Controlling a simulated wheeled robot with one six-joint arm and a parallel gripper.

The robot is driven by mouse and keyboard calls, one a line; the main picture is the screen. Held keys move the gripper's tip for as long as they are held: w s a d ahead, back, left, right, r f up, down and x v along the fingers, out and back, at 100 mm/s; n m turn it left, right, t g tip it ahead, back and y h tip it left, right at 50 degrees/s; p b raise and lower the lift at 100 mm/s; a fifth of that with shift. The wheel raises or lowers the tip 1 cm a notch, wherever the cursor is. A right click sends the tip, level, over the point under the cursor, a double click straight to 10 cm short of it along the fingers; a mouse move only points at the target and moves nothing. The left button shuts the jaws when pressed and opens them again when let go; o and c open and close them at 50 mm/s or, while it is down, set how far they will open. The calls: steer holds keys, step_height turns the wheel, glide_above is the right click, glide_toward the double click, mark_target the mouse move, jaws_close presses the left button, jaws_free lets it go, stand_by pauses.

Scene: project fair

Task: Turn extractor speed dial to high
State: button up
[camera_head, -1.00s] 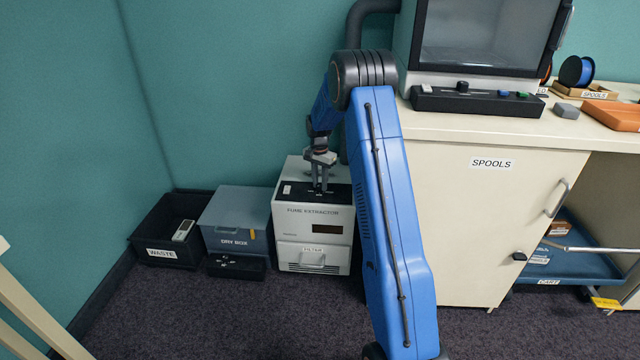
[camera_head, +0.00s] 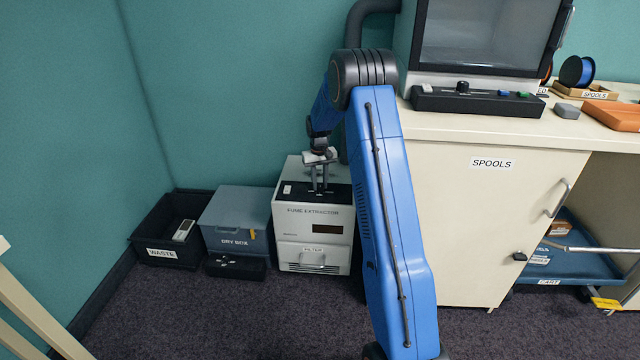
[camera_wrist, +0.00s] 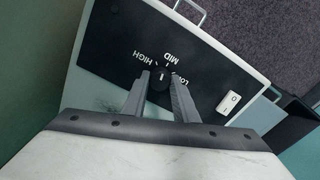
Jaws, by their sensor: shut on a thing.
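The white fume extractor (camera_head: 300,260) stands on the floor against the wall, with a black control panel on top. In the wrist view, its dark round speed dial (camera_wrist: 160,80) sits on the black panel (camera_wrist: 125,45), beside the printed words HIGH, MID and LOW. My gripper (camera_head: 320,190) reaches down onto the panel; in the wrist view my gripper (camera_wrist: 160,85) has one finger on each side of the dial and is shut on it. A pale mark beside the dial lies toward MID, but the exact pointer setting is hard to read. The fingers partly hide LOW.
A white rocker switch (camera_wrist: 230,102) is on the same panel, right of the dial in the wrist view. The grey dry box (camera_head: 233,218) and black waste bin (camera_head: 150,222) stand left of the extractor. The cream spools cabinet (camera_head: 480,220) is at right. Carpet in front is clear.

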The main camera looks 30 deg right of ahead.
mark_target(319, 185)
steer(key=n, duration=0.6)
steer(key=shift+n, duration=0.3)
stand_by(0.4)
steer(key=o, duration=1.1)
steer(key=shift+c, duration=0.2)
steer(key=shift+r, duration=0.15)
step_height(319, 185, up, 17)
steer(key=shift+a, duration=0.15)
